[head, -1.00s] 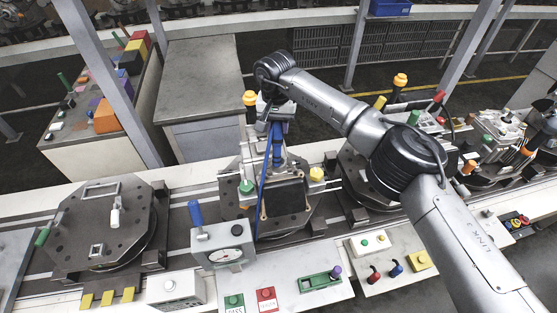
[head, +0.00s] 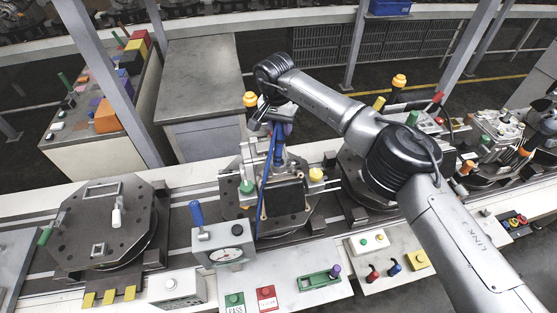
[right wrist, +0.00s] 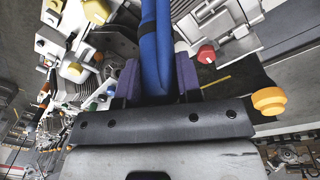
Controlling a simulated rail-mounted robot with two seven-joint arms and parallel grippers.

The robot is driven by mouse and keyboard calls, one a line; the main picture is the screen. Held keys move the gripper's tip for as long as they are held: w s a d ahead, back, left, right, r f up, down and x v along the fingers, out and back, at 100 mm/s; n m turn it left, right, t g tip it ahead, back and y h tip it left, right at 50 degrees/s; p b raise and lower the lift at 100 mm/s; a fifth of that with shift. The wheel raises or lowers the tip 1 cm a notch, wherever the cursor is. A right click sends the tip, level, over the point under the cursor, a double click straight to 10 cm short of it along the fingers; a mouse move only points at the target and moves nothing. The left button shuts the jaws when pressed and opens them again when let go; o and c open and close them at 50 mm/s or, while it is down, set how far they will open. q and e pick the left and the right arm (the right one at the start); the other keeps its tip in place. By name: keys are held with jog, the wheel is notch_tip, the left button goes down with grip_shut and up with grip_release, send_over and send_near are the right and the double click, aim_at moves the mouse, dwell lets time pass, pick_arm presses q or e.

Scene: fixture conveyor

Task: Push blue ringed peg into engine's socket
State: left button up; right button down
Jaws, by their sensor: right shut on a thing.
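The blue peg (head: 268,167) is a long thin blue rod in the head view, held tilted with its lower end leaning to the left. In the right wrist view the blue peg (right wrist: 152,35) has a dark ring and lies between my fingers. My right gripper (head: 279,120) is shut on its upper part, above the middle fixture; its fingers (right wrist: 158,82) show at both sides of the peg. The engine (head: 285,195) seems to be the dark-topped block on the middle fixture. The peg's lower end overlaps its left side; I cannot tell whether they touch. The socket is not clearly visible. My left gripper is not in view.
A green knob (head: 246,187) and a yellow knob (head: 316,174) flank the block. An octagonal fixture plate (head: 82,225) lies left.

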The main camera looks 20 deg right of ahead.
jog(key=shift+w+d+m+g+h+p, duration=0.1)
jog(key=shift+d+m+g+h+p, duration=0.2)
jog(key=shift+m, duration=0.75)
jog(key=shift+w+d+m+h+p, duration=0.1)
jog(key=shift+d+m+p, duration=0.25)
jog(key=shift+m, duration=0.7)
jog(key=shift+f, duration=0.2)
jog(key=shift+s+f+b, duration=0.1)
jog(key=shift+f+b, duration=0.15)
jog(key=shift+b, duration=0.15)
jog(key=shift+f, duration=0.3)
jog(key=shift+d, duration=0.1)
jog(key=shift+r, duration=0.1)
jog(key=shift+r+p, duration=0.4)
jog(key=shift+r, duration=0.35)
